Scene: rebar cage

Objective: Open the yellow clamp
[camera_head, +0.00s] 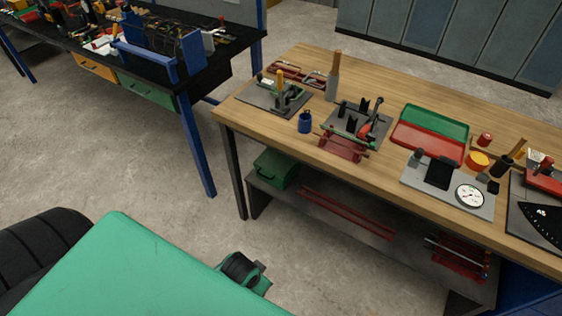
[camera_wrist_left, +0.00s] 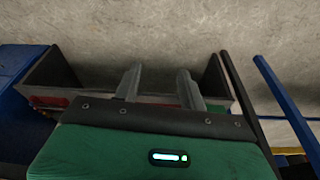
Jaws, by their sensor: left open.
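The yellow clamp (camera_head: 280,84) stands on a dark plate at the left end of the wooden bench. Its yellow handle points upward, and its jaw is too small to make out. The wrist view does not show the clamp. My left gripper (camera_wrist_left: 159,72) shows in the left wrist view with its two grey fingers apart and nothing between them. It is well away from the clamp. In the head view a green part of my own body fills the lower left, and the left fingers cannot be made out. My right gripper is not in view.
The wooden bench (camera_head: 385,165) also carries a blue cup (camera_head: 305,122), a red-handled fixture (camera_head: 367,130), a red and green tray (camera_head: 431,133) and a dial gauge (camera_head: 469,196). A green box (camera_head: 277,168) sits on its lower shelf. Floor (camera_head: 120,160) before the bench is clear.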

